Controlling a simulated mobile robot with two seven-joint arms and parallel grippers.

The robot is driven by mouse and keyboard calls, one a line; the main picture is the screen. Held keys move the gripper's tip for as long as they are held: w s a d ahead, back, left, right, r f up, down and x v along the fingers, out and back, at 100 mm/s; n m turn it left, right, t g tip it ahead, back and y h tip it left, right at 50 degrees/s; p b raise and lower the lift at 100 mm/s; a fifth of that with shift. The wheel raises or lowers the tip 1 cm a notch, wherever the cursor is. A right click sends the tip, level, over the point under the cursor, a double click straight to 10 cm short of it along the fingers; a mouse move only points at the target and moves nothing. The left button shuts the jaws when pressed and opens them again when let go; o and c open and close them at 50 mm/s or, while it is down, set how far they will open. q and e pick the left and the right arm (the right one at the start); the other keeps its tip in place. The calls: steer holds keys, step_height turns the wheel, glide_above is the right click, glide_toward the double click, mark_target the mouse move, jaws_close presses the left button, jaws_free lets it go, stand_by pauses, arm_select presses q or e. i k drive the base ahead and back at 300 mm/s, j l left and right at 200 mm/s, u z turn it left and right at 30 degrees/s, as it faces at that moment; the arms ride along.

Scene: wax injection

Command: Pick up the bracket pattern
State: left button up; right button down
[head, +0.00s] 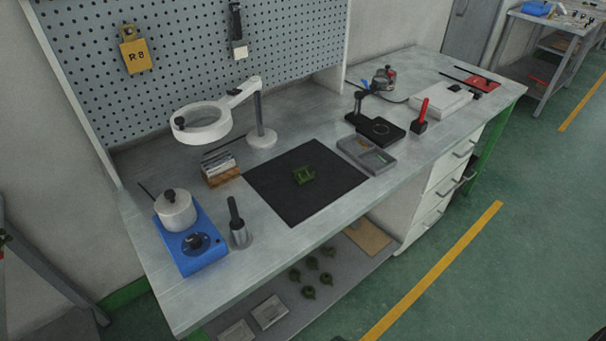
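A small green part, which looks like the bracket pattern (304,175), lies on the black mat (287,208) in the middle of the workbench. It is small in the view, so its exact shape is hard to tell. Nothing touches it from above. Neither of my grippers shows in the head view.
A white ring magnifier lamp (202,123) overhangs the bench at the back left. A blue heater (190,245) with a white pot and a dark-handled tool (238,228) stand left. A grey tray (366,154) sits right of the mat. Several green parts (309,292) lie on the lower shelf.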

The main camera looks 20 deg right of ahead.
mark_target(302, 175)
steer(key=l+u, duration=0.1)
steer(key=u, duration=0.35)
steer(key=l+u, duration=0.1)
steer(key=u, duration=0.4)
steer(key=l+u, duration=0.35)
steer(key=k+l+u, duration=0.2)
steer(key=l+u, duration=0.15)
steer(key=l, duration=0.15)
steer(key=k+l+u, duration=0.1)
steer(key=l, duration=0.2)
steer(key=k+l, duration=0.15)
steer(key=l, duration=0.15)
steer(key=k+l+u, duration=0.15)
steer(key=i+l, duration=0.05)
steer(key=l, duration=0.05)
